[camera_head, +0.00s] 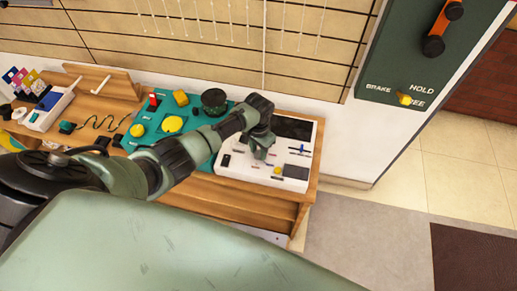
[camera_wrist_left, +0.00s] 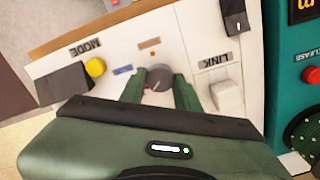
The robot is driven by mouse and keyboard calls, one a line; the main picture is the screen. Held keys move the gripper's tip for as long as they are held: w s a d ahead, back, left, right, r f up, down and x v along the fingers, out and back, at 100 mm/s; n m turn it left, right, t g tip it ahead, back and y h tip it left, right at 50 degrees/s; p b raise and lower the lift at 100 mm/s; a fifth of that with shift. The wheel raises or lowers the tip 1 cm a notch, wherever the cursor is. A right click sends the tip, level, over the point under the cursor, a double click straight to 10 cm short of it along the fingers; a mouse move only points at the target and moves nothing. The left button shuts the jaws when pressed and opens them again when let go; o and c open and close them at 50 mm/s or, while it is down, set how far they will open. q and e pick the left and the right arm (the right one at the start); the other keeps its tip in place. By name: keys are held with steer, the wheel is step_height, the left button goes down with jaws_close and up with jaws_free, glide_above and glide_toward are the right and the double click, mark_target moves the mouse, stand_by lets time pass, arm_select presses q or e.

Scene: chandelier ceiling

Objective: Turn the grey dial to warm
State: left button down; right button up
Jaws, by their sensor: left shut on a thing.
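The grey dial (camera_wrist_left: 158,78) sits on a white control panel (camera_wrist_left: 120,50) and shows between my left fingertips in the left wrist view. My left gripper (camera_wrist_left: 159,84) is shut on the dial from both sides. An orange mark and a blue mark lie near the dial on the panel; their lettering is too small to read. In the head view my left gripper (camera_head: 261,150) reaches down onto the white panel (camera_head: 238,167), and the dial is hidden there. My right gripper is not in view.
The panel also holds a yellow button (camera_wrist_left: 95,67) by the word MODE and a white switch (camera_wrist_left: 226,95) by LINK. A teal panel (camera_head: 150,122) with a yellow button and dark knob stands to the left. A wall panel (camera_head: 400,60) reads BRAKE and HOLD.

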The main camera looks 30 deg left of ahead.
arm_select(q)
steer(key=n+p, duration=0.2)
steer(key=n, duration=0.2)
steer(key=shift+r+p, duration=0.15)
steer(key=shift+p, duration=0.25)
steer(key=n+p, duration=0.1)
steer(key=n, duration=0.2)
steer(key=shift+n, duration=0.4)
steer(key=shift+n+p, duration=0.55)
steer(key=shift+n, duration=0.55)
steer(key=c, duration=1)
jaws_free()
